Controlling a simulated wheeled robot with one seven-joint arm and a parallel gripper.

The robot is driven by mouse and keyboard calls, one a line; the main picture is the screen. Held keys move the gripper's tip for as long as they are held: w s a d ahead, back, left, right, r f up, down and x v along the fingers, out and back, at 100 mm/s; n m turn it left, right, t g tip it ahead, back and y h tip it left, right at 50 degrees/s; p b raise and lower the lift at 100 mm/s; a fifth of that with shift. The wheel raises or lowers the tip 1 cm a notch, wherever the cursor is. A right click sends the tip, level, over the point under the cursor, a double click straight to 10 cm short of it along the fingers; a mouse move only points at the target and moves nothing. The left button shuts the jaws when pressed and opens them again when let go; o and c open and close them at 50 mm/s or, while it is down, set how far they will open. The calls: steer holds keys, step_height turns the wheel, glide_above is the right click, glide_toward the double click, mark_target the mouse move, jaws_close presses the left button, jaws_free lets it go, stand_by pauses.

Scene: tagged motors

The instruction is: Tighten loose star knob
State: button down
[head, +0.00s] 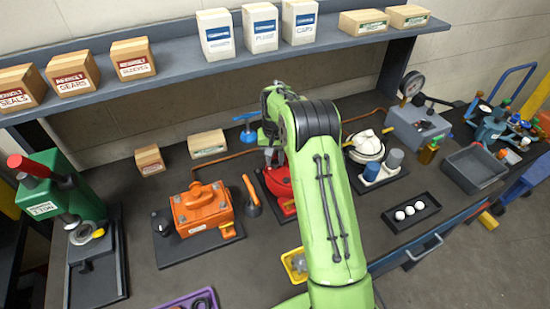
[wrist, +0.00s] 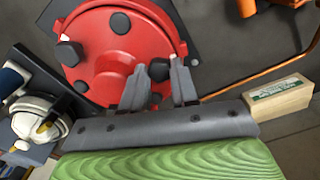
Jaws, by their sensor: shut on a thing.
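A red round housing (wrist: 100,75) with several black knobs around its face fills the upper left of the wrist view. In the head view, the red housing (head: 279,186) is partly hidden behind my arm. One black knob (wrist: 120,23) sits at its top and another (wrist: 70,53) on its left. In the head view my arm covers most of this contact.
An orange motor (head: 203,208) stands left of the red housing, with an orange-handled tool (head: 251,196) between them. A white round unit (head: 367,146) stands to the right. A pale box (wrist: 278,96) lies near the gripper in the wrist view. An orange pipe runs behind.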

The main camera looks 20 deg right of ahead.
mark_target(275, 162)
steer(key=m, duration=0.3)
steer(key=shift+m, duration=0.4)
steer(key=m+b, duration=0.1)
steer(key=m, duration=0.2)
steer(key=shift+w+r+m, duration=0.1)
steer(key=shift+m, duration=0.2)
steer(key=m+b, duration=0.1)
steer(key=m, duration=0.4)
steer(key=shift+r+m, duration=0.1)
steer(key=shift+m, duration=0.3)
steer(key=shift+w, duration=0.1)
steer(key=c, duration=1.2)
jaws_free()
steer(key=shift+o, duration=0.4)
step_height(275, 162, up, 16)
steer(key=p, duration=0.3)
steer(key=shift+s, duration=0.2)
